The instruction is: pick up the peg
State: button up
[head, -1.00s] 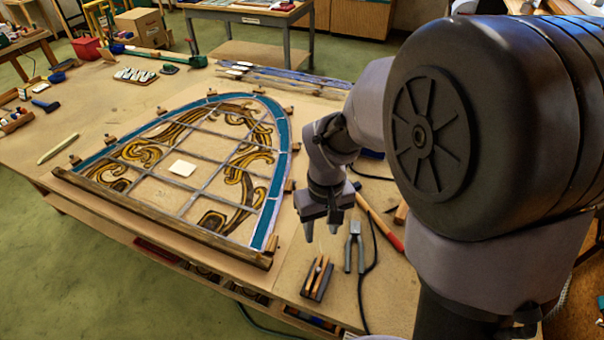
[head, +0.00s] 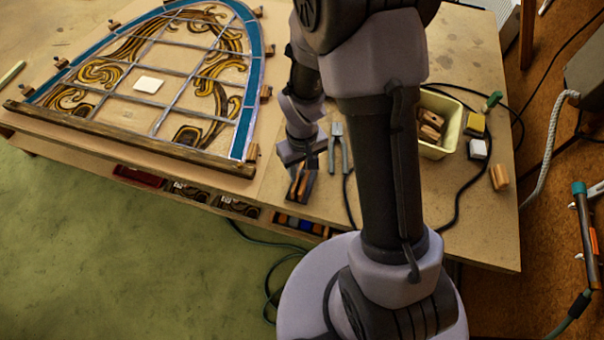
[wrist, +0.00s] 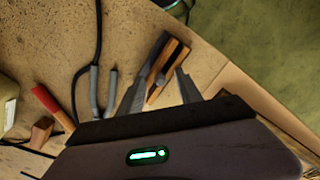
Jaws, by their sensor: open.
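A small dark block (head: 307,191) with orange-brown wooden strips lies near the front edge of the bench. It also shows in the wrist view (wrist: 176,62). A small grey, round-ended piece, perhaps the peg (wrist: 160,79), shows over the strips; I cannot tell for certain. My gripper (head: 298,175) is over the block, pointing down. In the wrist view my gripper (wrist: 160,82) is open, with one grey finger on each side of the grey piece and the strips. I cannot tell whether the fingers touch anything. The fingers partly hide the block in the head view.
A leaded panel (head: 190,75) lies to the left, held by wooden pieces. A yellow tub (head: 447,112) stands to the right. A red-ended tool (wrist: 47,99) shows in the wrist view.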

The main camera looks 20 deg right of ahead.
aim_at(302, 171)
grip_shut()
jog(key=shift+r, duration=0.15)
notch_tip(302, 171, up, 10)
jog(key=p, duration=0.2)
jog(key=shift+p, duration=0.4)
